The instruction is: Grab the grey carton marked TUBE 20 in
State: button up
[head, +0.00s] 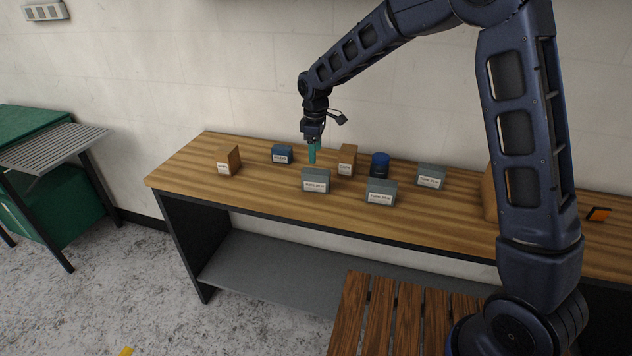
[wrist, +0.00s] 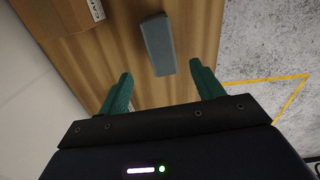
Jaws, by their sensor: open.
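Three grey cartons with white labels stand on the wooden bench: one at front left (head: 316,187), one at front middle (head: 381,198) and one farther right (head: 431,183). Their labels are too small to read for certain, so I cannot tell which is TUBE 20 in. My gripper (head: 312,158) points down over the bench, behind the front left carton, open and empty. In the wrist view a grey carton (wrist: 158,45) lies ahead of the gap between the teal fingers (wrist: 160,77), apart from them. It seems to be the front left one; its label is hidden there.
A brown carton (head: 348,153) stands close right of my gripper and also shows in the wrist view (wrist: 58,15). Another brown box (head: 228,160) stands at the left end. A wall runs behind.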

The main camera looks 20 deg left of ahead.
aim_at(316, 171)
jog(key=shift+a+f, duration=0.2)
jog(key=shift+f, duration=0.05)
notch_tip(316, 171, down, 5)
jog(key=shift+r, duration=0.1)
jog(key=shift+s+d+f, duration=0.1)
jog(key=shift+d+f, duration=0.1)
jog(key=shift+f, duration=1.25)
jog(key=shift+d+f, duration=0.15)
jog(key=shift+f, duration=1.25)
jog(key=shift+c, duration=0.5)
jog(key=c, duration=1.1)
